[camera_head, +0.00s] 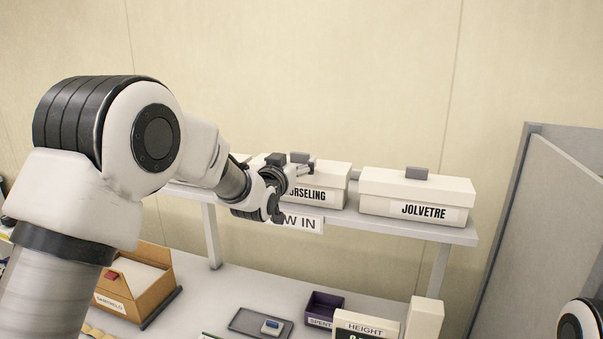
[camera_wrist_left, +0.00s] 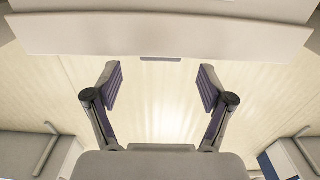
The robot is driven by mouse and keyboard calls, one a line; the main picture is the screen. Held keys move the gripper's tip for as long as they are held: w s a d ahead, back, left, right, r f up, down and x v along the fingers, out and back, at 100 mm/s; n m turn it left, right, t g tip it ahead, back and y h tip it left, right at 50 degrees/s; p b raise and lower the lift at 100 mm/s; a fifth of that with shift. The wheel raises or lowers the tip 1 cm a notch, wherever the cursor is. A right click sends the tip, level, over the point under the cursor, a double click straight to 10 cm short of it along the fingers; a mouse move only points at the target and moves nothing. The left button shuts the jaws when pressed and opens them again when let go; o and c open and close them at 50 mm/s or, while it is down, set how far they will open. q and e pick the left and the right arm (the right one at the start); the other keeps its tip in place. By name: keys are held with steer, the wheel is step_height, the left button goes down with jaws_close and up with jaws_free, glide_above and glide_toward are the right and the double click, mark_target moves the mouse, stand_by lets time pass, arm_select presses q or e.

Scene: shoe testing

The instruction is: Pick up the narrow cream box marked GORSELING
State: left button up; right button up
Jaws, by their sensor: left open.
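The cream box marked GORSELING (camera_head: 330,196) sits on the raised shelf in the head view. Its left part and the first letters of its label are hidden behind my left gripper (camera_head: 292,188). A dark grey tab (camera_head: 300,157) shows on its lid. My left gripper is open and empty in front of the box's left part. In the left wrist view the two fingers of my left gripper (camera_wrist_left: 161,87) stand wide apart with nothing between them. A pale, box-like surface (camera_wrist_left: 160,35) crosses the top of that view. I cannot tell whether the gripper touches the box.
A cream JOLVETRE box (camera_head: 415,193) stands to the right on the shelf (camera_head: 440,233). Another pale box is partly hidden to the left. Below are an orange-brown box (camera_head: 160,290), a grey tray (camera_head: 245,322) and a purple bin (camera_head: 325,304). A grey partition (camera_head: 560,220) stands at the right.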

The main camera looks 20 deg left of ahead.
mark_target(299, 155)
arm_select(q)
steer(key=w+p, duration=0.1)
steer(key=r+p, duration=0.1)
steer(key=w, duration=0.1)
steer(key=shift+w+d+r+p, duration=0.15)
steer(key=shift+w+d+p, duration=0.1)
steer(key=shift+w+p, duration=0.15)
steer(key=shift+w+a+f+p, duration=0.1)
steer(key=shift+w+f+p, duration=0.15)
steer(key=shift+w, duration=0.35)
steer(key=shift+w+a+f+p, duration=0.15)
steer(key=shift+w+f, duration=0.1)
steer(key=shift+w, duration=0.3)
steer(key=shift+w+a+f, duration=0.1)
steer(key=shift+f, duration=0.05)
steer(key=shift+d, duration=0.2)
steer(key=c, duration=0.9)
steer(key=shift+s, duration=0.2)
steer(key=c, duration=0.6)
steer(key=shift+w, duration=0.1)
jaws_close()
